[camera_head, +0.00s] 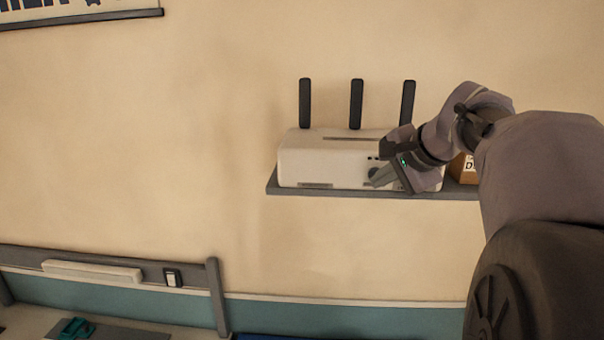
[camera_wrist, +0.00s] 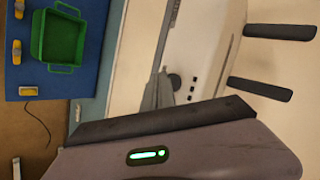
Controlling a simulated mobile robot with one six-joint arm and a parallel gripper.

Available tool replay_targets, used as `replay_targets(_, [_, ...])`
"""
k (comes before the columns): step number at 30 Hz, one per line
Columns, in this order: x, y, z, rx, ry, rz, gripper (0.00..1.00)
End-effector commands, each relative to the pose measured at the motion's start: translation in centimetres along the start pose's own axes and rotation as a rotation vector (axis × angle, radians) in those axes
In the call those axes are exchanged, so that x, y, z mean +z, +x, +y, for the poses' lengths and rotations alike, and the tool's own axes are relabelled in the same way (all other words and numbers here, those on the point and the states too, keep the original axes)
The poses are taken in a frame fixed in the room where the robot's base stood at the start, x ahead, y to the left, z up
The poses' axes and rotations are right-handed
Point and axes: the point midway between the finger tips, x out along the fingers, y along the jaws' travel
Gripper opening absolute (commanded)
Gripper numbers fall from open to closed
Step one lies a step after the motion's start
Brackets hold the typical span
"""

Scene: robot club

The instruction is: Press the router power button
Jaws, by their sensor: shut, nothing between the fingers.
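The white router (camera_head: 325,160) stands on a grey wall shelf (camera_head: 330,191), with three dark antennas upright behind it. It also shows turned sideways in the wrist view (camera_wrist: 205,45). A round dark button (camera_wrist: 175,82) is on its front face, beside a row of small dark marks. It also shows in the head view (camera_head: 372,171). My gripper (camera_head: 376,180) is shut and empty at the router's front right. In the wrist view its grey fingers (camera_wrist: 158,88) end close beside the button. I cannot tell whether they touch it.
Below left is a bench with a grey frame (camera_head: 216,295). The wrist view shows a green tray (camera_wrist: 60,40) on a blue surface.

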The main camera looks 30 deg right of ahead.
Motion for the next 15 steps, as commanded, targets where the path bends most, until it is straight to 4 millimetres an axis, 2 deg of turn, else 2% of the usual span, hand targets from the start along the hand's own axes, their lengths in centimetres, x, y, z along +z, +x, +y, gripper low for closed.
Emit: replay_targets(15, [-0.31, 0.43, -0.37, 0.0, 0.0, -0.001, 0.0])
